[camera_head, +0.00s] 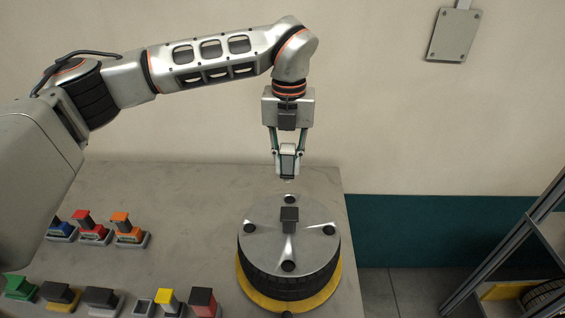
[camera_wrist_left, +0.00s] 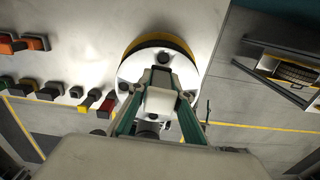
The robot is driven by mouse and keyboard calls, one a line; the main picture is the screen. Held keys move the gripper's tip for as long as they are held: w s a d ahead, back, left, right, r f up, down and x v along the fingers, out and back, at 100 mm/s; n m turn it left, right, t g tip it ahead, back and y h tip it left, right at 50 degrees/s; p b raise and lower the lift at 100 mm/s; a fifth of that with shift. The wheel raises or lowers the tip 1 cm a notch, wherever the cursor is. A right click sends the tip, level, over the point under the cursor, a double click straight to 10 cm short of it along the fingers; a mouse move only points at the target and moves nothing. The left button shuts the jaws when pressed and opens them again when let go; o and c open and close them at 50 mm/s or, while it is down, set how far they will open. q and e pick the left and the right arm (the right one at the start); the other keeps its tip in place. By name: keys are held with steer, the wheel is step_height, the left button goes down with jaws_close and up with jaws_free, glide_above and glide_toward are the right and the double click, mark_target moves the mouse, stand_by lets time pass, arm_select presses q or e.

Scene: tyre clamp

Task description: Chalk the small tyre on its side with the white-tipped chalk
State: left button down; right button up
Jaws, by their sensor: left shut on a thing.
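My left gripper (camera_head: 287,165) points down, shut on the white-tipped chalk (camera_head: 287,160), a pale grey block whose small white end faces down. The tyre (camera_head: 290,285) lies flat, with a silver disc (camera_head: 265,235) over its top and a yellow ring (camera_head: 255,295) around its base. The chalk is above the far edge of the disc, apparently apart from it. In the left wrist view the chalk (camera_wrist_left: 160,102) sits between my teal fingers and hides part of the disc (camera_wrist_left: 187,72). My right gripper is not in view.
One holder (camera_head: 143,306) looks empty. A dark block (camera_head: 289,215) rises from the disc's middle. A shelf rack (camera_head: 510,240) holds another tyre at right.

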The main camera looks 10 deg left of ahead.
mark_target(290, 177)
arm_select(q)
steer(key=shift+w+d, duration=0.35)
steer(key=shift+d, duration=0.05)
steer(key=shift+s+a+f+n, duration=0.15)
steer(key=shift+f+n, duration=0.15)
steer(key=shift+f, duration=2.6)
steer(key=shift+f, duration=0.1)
steer(key=shift+f+b, duration=0.5)
steer(key=shift+f, duration=0.15)
